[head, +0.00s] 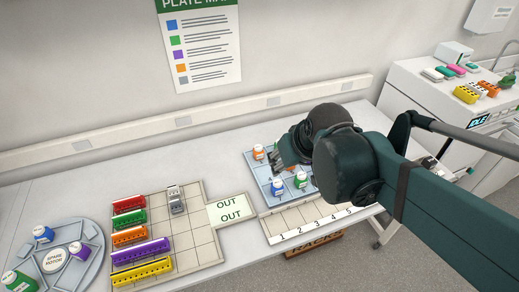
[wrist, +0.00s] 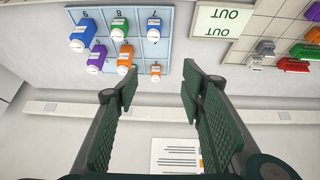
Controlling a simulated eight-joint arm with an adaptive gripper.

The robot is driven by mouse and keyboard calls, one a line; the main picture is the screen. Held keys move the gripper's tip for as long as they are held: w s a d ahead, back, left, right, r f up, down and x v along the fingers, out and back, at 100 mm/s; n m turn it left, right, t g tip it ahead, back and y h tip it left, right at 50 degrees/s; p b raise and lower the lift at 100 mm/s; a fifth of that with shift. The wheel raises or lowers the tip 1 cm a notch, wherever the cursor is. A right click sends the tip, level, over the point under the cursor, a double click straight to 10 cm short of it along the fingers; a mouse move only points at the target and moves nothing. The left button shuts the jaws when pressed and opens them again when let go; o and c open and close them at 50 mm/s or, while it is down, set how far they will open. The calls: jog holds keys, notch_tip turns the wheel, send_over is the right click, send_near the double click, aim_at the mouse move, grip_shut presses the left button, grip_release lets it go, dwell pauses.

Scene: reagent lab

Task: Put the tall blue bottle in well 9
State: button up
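That rack, also in the head view (head: 263,184), holds several bottles. In the wrist view, upside down, a large blue bottle (wrist: 84,34) stands at the left. Another blue bottle (head: 277,187) stands at the rack's front in the head view.
Green (wrist: 119,26) and orange (wrist: 153,26) bottles stand close beside the large blue one. A round carousel (head: 90,272) at the left holds another blue bottle (head: 43,233). A beige grid board (head: 205,245) with coloured racks and a numbered strip (head: 310,221) lie nearby.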

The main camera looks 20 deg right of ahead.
jog(key=s+a+r+t, duration=0.1)
jog(key=s+a+r, duration=0.1)
jog(key=s+a, duration=0.2)
jog(key=shift+a, duration=0.9)
